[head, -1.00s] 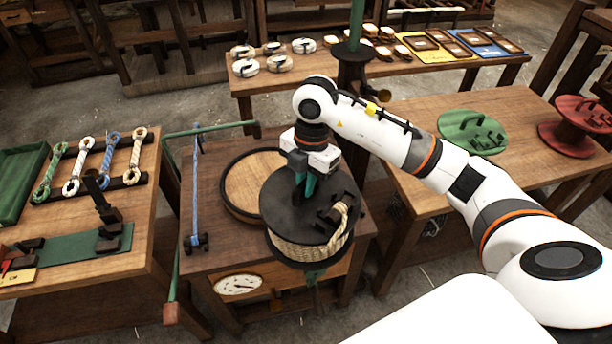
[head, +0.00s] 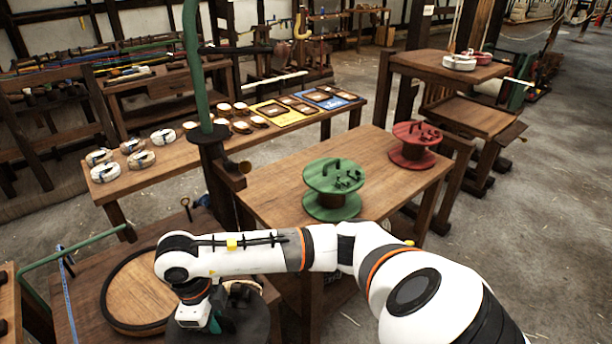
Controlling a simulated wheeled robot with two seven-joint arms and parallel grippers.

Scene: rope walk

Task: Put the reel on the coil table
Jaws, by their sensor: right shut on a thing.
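The black reel (head: 254,326) shows at the bottom edge of the head view, partly cut off by the frame. My right gripper (head: 222,326) is shut on it from above; its fingertips are hard to make out. A bit of tan rope (head: 240,288) shows at the reel's far side. Which table is the coil table is not marked. A wooden table (head: 278,205) ahead bears a green reel (head: 333,178) and a red reel (head: 416,135). A small raised table (head: 425,62) at the back right bears white and red coils (head: 459,62). My left gripper is out of view.
A round board with a dark rim (head: 140,290) lies left of the reel. A dark post with a green pole (head: 194,70) stands behind it. A long bench (head: 200,155) holds several coils and coloured boards. Open floor lies at the right.

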